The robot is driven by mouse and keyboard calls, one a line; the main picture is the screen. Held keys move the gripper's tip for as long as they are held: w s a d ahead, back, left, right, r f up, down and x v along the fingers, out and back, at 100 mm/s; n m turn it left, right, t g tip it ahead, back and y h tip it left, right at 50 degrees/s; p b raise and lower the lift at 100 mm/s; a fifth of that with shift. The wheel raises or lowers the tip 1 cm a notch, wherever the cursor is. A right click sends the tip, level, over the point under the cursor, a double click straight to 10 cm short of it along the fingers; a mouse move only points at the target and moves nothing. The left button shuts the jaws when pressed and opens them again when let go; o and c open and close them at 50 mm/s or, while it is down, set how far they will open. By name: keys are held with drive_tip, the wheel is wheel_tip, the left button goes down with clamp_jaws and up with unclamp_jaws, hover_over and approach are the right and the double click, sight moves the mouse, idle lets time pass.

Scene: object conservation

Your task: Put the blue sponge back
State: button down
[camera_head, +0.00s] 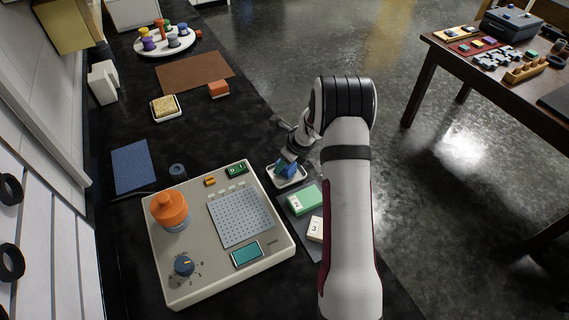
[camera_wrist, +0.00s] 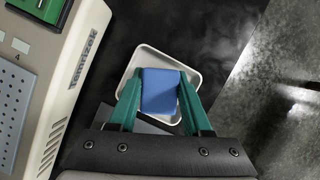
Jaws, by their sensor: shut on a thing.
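The blue sponge (camera_wrist: 160,92) is between the two green fingers of my gripper (camera_wrist: 158,108) in the wrist view. My gripper is shut on it. Behind and below the sponge is a white tray (camera_wrist: 190,72), whose rim shows around the sponge on the far and right sides. In the head view the sponge (camera_head: 287,170) is over the white tray (camera_head: 291,183), beside the right edge of the beige device. The sponge looks tilted there. I cannot tell whether it touches the tray's floor.
The beige device (camera_head: 183,278) with an orange bottle (camera_head: 172,212) stands left of the tray. A green block marked 2 (camera_head: 305,199) and a white block marked 3 (camera_head: 316,229) lie just in front of the tray. The counter's right edge is close by.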

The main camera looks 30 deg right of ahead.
drive_tip(key=shift+f, duration=0.3)
drive_tip(key=c, duration=0.6)
unclamp_jaws()
drive_tip(key=v, duration=1.2)
drive_tip(key=s+a+r+n+g, duration=0.1)
drive_tip(key=s+a+r+n, duration=0.6)
drive_tip(key=a+n, duration=0.3)
drive_tip(key=s+a+r+n+g, duration=0.1)
drive_tip(key=s+a+n, duration=0.3)
drive_tip(key=s, duration=0.4)
drive_tip(key=s+a+r+n+g, duration=0.1)
drive_tip(key=s+a+n, duration=0.2)
drive_tip(key=s+n, duration=0.3)
drive_tip(key=s+a+n+g, duration=0.1)
drive_tip(key=s+a+n, duration=0.3)
drive_tip(key=s, duration=0.5)
drive_tip(key=shift+s+a+r+n, duration=0.35)
drive_tip(key=shift+r+n, duration=0.05)
drive_tip(key=shift+n, duration=0.7)
